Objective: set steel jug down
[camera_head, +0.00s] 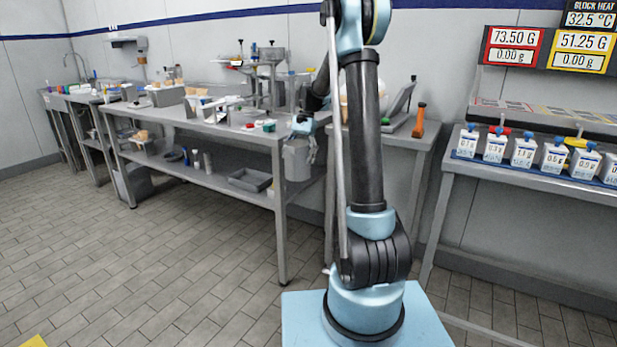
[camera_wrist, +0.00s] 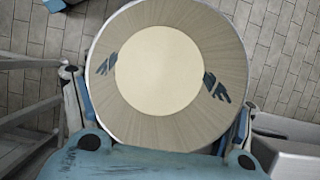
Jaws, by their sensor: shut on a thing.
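The steel jug (camera_head: 296,160) is a grey cylinder in the head view. It hangs upright from my gripper (camera_head: 304,138), by the right end of the long steel bench, and seems clear of any support. In the wrist view I look straight down into the jug (camera_wrist: 118,40). Its wide round mouth fills the middle, with a pale cream disc at its centre and dark blue reflections on its inner wall. My gripper's fingers lie on either side of the jug and are shut on it. The jug's underside is hidden.
The long bench (camera_head: 215,121) carries instruments and small parts, with a lower shelf. A side table (camera_head: 388,142) holds an orange-handled tool (camera_head: 419,120) and a folded device. At right, a bench holds several labelled containers (camera_head: 523,151) below digital displays. Tiled floor lies open at left.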

